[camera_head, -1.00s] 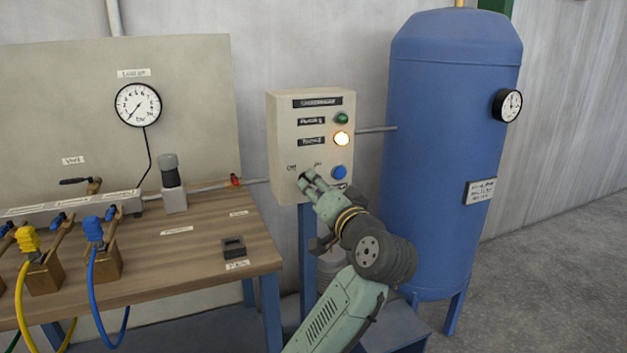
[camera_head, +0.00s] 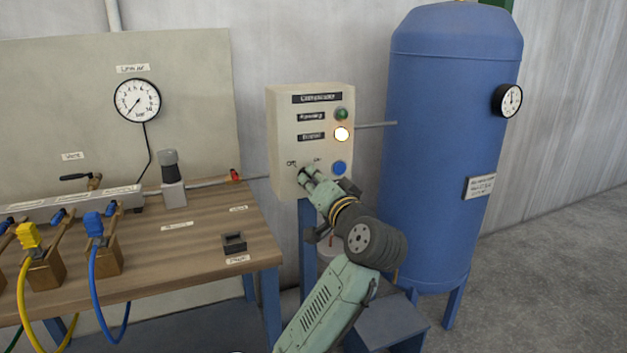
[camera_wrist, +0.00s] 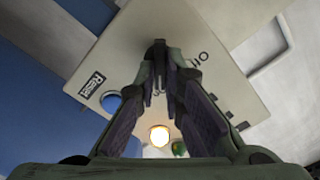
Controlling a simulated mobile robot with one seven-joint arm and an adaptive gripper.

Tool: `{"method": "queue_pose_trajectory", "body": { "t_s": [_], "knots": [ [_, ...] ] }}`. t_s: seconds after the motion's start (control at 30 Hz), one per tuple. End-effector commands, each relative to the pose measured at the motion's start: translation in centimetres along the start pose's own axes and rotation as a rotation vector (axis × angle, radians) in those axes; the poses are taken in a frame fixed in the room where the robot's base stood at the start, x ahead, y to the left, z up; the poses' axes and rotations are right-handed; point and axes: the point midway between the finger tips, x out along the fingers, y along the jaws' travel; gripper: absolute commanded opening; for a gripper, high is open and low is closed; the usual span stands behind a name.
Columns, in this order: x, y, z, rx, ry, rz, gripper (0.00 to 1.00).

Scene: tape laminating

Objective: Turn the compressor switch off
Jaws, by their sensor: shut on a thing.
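The compressor control box (camera_head: 285,110) is a beige panel on a blue post. It carries a green lamp (camera_head: 341,114), a lit lamp (camera_head: 341,134), a blue button (camera_head: 339,168) and an OFF/ON switch knob at its lower left. My gripper (camera_head: 306,177) is at the panel face, its fingertips at the switch, which they mostly hide. In the wrist view the fingers close on the dark switch knob (camera_wrist: 159,44). The knob's exact angle cannot be told. The blue button (camera_wrist: 111,102) and lit lamp (camera_wrist: 159,135) also show beside the fingers.
A wooden bench (camera_head: 190,240) stands left with a pressure gauge (camera_head: 137,101), valves and yellow and blue hoses. A large blue tank (camera_head: 450,150) with its own gauge (camera_head: 507,100) stands close right of the box. A pipe joins box and tank.

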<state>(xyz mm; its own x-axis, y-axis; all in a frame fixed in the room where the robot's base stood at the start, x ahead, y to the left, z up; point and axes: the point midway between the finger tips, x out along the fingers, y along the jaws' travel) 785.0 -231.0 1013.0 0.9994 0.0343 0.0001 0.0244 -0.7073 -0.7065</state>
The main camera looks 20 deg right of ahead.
Motion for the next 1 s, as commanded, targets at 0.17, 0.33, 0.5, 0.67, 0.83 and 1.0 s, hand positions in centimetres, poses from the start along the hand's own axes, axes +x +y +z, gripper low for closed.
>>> {"method": "queue_pose_trajectory", "body": {
  "t_s": [0.17,0.33,0.5,0.67,0.83,1.0],
  "knots": [
    [-0.01,-0.02,0.00,0.000,0.000,0.000,0.00],
    [-0.01,-0.01,0.00,-0.003,0.000,0.000,0.00],
    [-0.03,0.07,0.00,-0.033,0.000,0.001,0.00],
    [-0.03,0.17,0.02,-0.107,0.001,0.003,0.00],
    [-0.04,0.13,0.05,-0.235,0.001,0.003,0.00],
    [-0.04,0.09,0.05,-0.395,0.001,0.003,0.00]
  ]
}}
